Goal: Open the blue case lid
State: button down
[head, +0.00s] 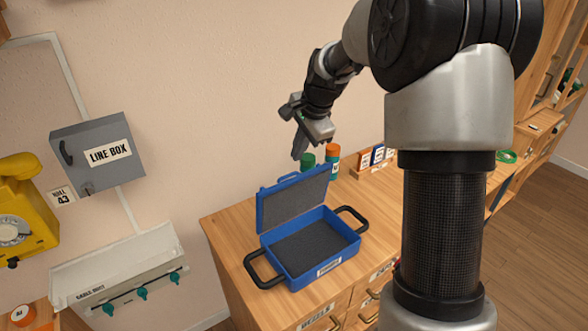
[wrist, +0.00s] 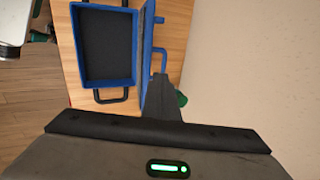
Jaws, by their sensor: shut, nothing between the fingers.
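The blue case (head: 315,262) sits on the wooden cabinet top with its lid (head: 293,200) standing raised, tilted a little back from upright. The inside is dark grey foam and looks empty. Black side handles stick out left and right. In the wrist view the case (wrist: 104,82) is at upper left and the lid (wrist: 147,45) shows edge-on beside it. My gripper (head: 298,152) is above and behind the lid, near the wall. Its fingers (wrist: 161,95) are together and hold nothing. I cannot tell whether they touch the lid.
A green-capped container (head: 308,161) and an orange-topped bottle (head: 332,160) stand behind the case. A wooden rack (head: 374,160) is to their right. A grey line box (head: 98,153), a yellow phone (head: 22,210) and a pale hook rail (head: 120,275) are at left.

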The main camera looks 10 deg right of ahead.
jog(key=x, duration=0.9)
jog(key=shift+d+f+p, duration=0.3)
jog(key=shift+f+p, duration=0.1)
jog(key=shift+f, duration=0.05)
jog(key=w, duration=0.1)
jog(key=w+a, duration=0.1)
jog(key=w, duration=0.1)
jog(key=shift+w+a+f, duration=0.15)
jog(key=shift+w+a, duration=0.15)
jog(key=shift+w, duration=0.05)
